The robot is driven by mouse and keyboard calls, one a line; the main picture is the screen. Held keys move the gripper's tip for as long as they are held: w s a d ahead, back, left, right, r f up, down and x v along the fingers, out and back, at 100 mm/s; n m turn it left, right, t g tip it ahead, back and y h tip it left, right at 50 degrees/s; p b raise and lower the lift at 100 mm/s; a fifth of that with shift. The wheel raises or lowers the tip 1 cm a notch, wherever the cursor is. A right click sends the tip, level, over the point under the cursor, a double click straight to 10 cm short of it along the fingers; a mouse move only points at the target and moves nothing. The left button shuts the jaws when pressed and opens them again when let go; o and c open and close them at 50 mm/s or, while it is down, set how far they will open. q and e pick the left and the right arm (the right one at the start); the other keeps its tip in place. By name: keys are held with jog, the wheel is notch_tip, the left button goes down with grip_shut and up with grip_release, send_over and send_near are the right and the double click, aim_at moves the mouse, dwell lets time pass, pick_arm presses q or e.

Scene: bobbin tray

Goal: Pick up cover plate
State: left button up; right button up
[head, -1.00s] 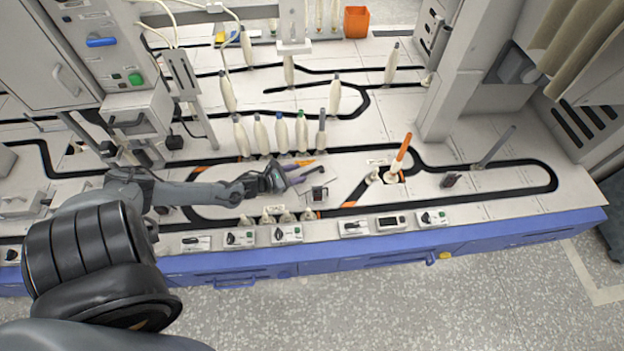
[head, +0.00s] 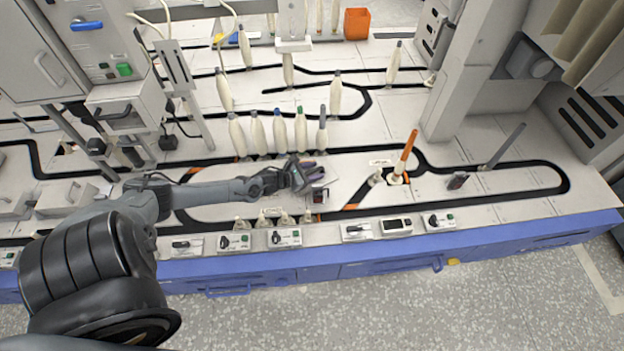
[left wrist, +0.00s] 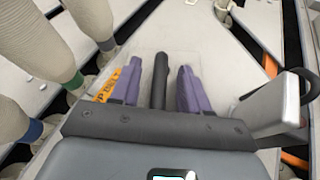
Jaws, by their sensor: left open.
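I take the cover plate (left wrist: 147,60) to be the clear, faint-edged sheet under my left gripper in the left wrist view. A dark upright bar (left wrist: 160,82), seemingly its handle, stands between the two purple fingers. My left gripper (left wrist: 159,88) is open, with one finger on each side of the bar; I cannot tell whether they touch it. In the head view my left gripper (head: 316,171) is over the pale board in the middle of the table and hides most of the plate. My right gripper is not in view.
A small box with a dark handle (left wrist: 288,105) stands close to the right finger. Several cream bobbins (head: 279,131) stand in a row behind the gripper. An orange rod (head: 408,150) stands to the right. Control boxes (head: 285,238) line the front edge.

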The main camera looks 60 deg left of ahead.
pick_arm(q)
jog(key=shift+c, duration=0.3)
grip_shut()
jog(key=shift+r, duration=0.15)
